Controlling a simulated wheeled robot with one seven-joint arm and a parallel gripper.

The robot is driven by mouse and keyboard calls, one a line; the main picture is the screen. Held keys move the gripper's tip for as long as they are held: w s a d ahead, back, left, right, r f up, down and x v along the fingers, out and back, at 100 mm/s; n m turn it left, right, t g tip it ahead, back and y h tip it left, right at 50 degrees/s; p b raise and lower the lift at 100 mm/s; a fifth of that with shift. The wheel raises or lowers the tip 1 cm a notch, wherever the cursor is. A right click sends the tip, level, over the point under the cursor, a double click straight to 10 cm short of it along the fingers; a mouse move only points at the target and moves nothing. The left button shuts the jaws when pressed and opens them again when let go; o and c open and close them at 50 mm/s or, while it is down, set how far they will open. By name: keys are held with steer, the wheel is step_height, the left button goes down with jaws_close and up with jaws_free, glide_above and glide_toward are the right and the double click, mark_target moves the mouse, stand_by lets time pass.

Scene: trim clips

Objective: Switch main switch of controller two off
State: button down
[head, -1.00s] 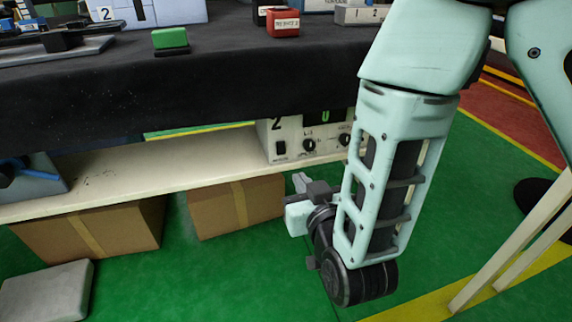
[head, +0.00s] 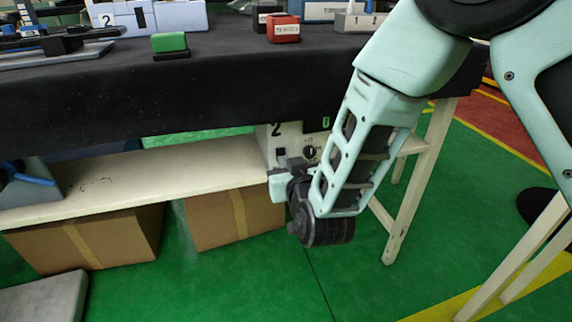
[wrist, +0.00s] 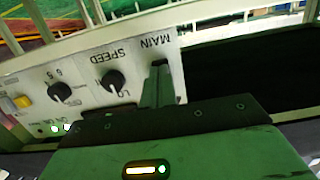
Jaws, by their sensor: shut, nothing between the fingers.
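Controller two (head: 264,142) is a white box marked "2" on the shelf under the table. Its black main switch (head: 281,152) shows low on the front panel, just above my gripper (head: 284,164) in the head view. My gripper is shut and empty, with its tips at the panel by the switch. In the wrist view the panel (wrist: 90,75) appears upside down, with the word MAIN beside my fingers (wrist: 159,85). The fingers cover most or all of the switch there. I cannot tell whether they touch it or which way it is set.
A black speed knob (wrist: 112,81) and another knob (wrist: 60,93) sit beside the switch, with a yellow button (wrist: 22,101) farther along. The dark tabletop cloth (head: 200,95) hangs above the controller. Cardboard boxes (head: 205,217) stand below.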

steer(key=t+b, duration=0.1)
steer(key=b, duration=0.2)
steer(key=w+f+t+b, duration=0.1)
steer(key=b, duration=0.3)
steer(key=shift+t+y, duration=0.3)
steer(key=shift+y, duration=0.1)
steer(key=shift+f, duration=0.1)
